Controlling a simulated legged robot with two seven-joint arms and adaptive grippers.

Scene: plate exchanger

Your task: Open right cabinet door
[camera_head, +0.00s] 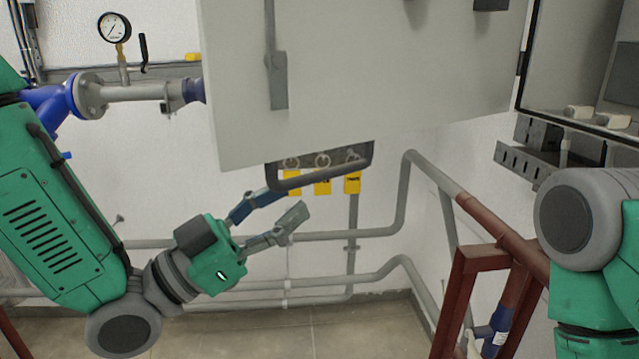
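A large light grey cabinet door (400,90) fills the top middle. It stands swung out to the left of a grey cabinet (570,50), whose inside shows at the right edge. A dark grey rod with a flat end plate (278,80) runs down the door's left part. My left gripper (294,200) is below the door's lower edge, its two fingers apart with nothing visible between them. Its upper finger is close to the left end of a dark frame (325,178); contact cannot be told. My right arm shows at the right edge, but its gripper is out of view.
Yellow tags (322,187) hang by rings at the dark frame. Grey pipes (350,234) run along the wall below. A red-brown metal frame (465,270) stands at lower right. A pressure gauge (114,27) and flanged pipe (140,92) are at upper left.

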